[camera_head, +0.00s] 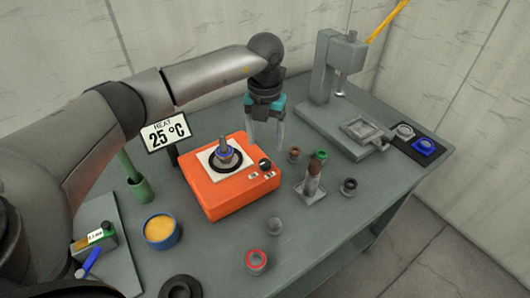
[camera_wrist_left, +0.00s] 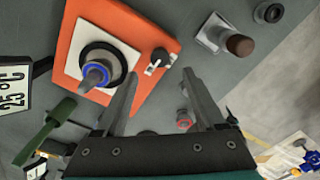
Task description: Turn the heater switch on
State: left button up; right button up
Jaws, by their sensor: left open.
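The orange heater (camera_head: 222,204) stands on the grey table, with a white top plate holding a jack-like piece with a blue ring (camera_head: 226,157). A black knob with small white marks, likely the heater switch (camera_head: 265,164), sits at the heater's right corner. In the left wrist view the switch (camera_wrist_left: 158,58) shows beyond and between my fingertips. A sign (camera_head: 166,132) reads "HEAT 25 °C". My left gripper (camera_head: 266,146) is open and empty, pointing down near the knob; it also shows in the left wrist view (camera_wrist_left: 159,74). Contact with the knob cannot be told. My right gripper is not in view.
Right of the heater are a holder with a brown-topped piece (camera_head: 313,180) and several small rings. A grey press (camera_head: 329,75) stands behind. A blue cup (camera_head: 162,232) and a green holder (camera_head: 139,190) are at left. A red-ringed part (camera_head: 256,260) is in front.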

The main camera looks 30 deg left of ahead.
pick_arm(q)
notch_tip(320, 180, up, 8)
jog(key=shift+r, duration=0.15)
dwell(0.6)
